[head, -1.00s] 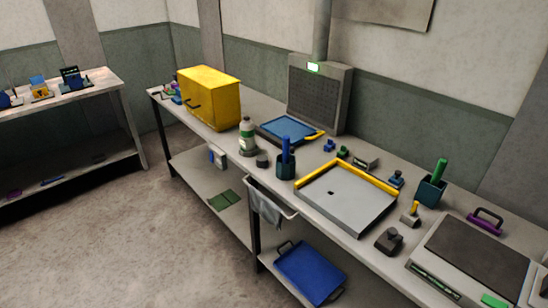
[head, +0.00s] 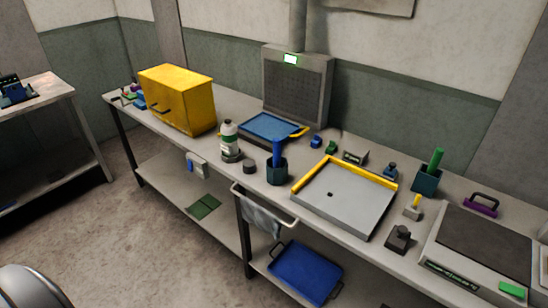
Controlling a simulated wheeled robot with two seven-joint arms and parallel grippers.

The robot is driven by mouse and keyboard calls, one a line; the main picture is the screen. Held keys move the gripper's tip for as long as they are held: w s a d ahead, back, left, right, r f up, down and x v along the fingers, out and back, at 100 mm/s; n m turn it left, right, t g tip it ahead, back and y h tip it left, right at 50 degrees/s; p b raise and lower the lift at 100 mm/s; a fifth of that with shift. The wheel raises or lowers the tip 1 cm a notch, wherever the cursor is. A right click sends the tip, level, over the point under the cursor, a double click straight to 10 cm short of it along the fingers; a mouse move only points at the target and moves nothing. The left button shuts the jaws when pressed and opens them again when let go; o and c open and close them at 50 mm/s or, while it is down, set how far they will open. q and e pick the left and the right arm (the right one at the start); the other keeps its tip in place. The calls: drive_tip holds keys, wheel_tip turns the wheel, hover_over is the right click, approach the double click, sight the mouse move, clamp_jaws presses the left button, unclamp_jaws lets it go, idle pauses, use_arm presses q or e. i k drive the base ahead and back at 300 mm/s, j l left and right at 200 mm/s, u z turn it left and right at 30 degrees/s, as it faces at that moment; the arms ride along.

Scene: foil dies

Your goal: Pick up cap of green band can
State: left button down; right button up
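The green band can (head: 229,141) is a pale bottle-like can with a green band around its middle. It stands upright on the long workbench, in front of the yellow cabinet's right side and left of the blue tray. Its narrow top looks pale; I cannot tell clearly whether a cap sits on it. A dark round base or ring shows at its foot. A small dark round piece (head: 249,167) lies on the bench just right of it; I cannot tell if it is a cap. Neither of my grippers is in view.
The yellow cabinet (head: 176,98) stands behind and left of the can. A dark teal cup (head: 277,174) with a blue handle is to its right. A blue tray (head: 272,127) lies before a grey panel (head: 297,87). The floor (head: 120,245) ahead is clear.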

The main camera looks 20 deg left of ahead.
sight(248, 166)
drive_tip(key=j+z, duration=0.2)
drive_tip(key=j, duration=0.7)
drive_tip(key=j+z, duration=0.2)
drive_tip(key=j, duration=0.75)
drive_tip(key=k+j+z, duration=0.2)
drive_tip(key=j, duration=0.7)
drive_tip(key=i, duration=0.1)
